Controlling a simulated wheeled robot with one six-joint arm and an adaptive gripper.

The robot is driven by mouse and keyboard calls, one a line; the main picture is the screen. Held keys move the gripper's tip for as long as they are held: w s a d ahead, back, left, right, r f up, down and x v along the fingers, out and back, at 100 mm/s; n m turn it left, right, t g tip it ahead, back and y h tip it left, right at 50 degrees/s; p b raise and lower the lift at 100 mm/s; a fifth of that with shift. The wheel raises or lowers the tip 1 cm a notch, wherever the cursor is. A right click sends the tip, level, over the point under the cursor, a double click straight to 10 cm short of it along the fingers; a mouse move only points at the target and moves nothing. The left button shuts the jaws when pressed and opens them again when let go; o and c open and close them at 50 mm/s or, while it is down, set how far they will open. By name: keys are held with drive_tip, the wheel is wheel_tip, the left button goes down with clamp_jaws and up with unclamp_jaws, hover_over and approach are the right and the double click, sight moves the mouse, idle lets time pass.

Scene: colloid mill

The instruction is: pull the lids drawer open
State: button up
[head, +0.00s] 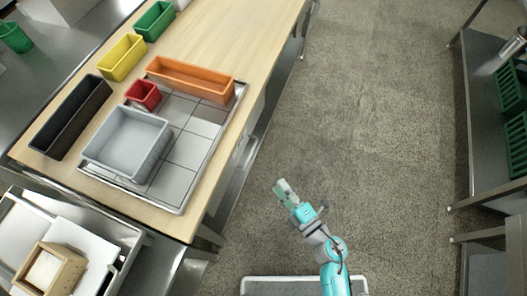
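My gripper (283,188) hangs over the grey floor, a short way to the right of the wooden-topped bench. Its fingertips are small and pale green in this view, and I cannot tell whether they are open or shut. Below the bench's right edge, metal fronts with what look like handles (243,158) show at a steep angle. I cannot read any label, so I cannot tell which one is the lids drawer. The gripper is apart from these fronts.
The bench (208,192) carries a grey bin (127,140), an orange bin (190,80), a red bin (143,95), and black, yellow and green bins. A metal unit with a wooden box (50,268) stands lower left. A metal shelf (487,150) stands right. The floor between is clear.

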sight(251, 153)
drive_tip(key=w+a+f+n+g, duration=0.1)
drive_tip(key=w+a+f+n, duration=0.1)
drive_tip(key=w, duration=0.3)
drive_tip(key=w+a+f+n+g, duration=0.1)
drive_tip(key=w+a+f+n, duration=0.1)
drive_tip(key=w+a, duration=0.3)
drive_tip(key=w+a+f+n+g+y, duration=0.1)
drive_tip(key=w+a+f+n, duration=0.1)
drive_tip(key=w, duration=0.4)
drive_tip(key=shift+a+f+g, duration=0.3)
drive_tip(key=shift+a+f, duration=0.3)
drive_tip(key=shift+a, duration=0.2)
clamp_jaws()
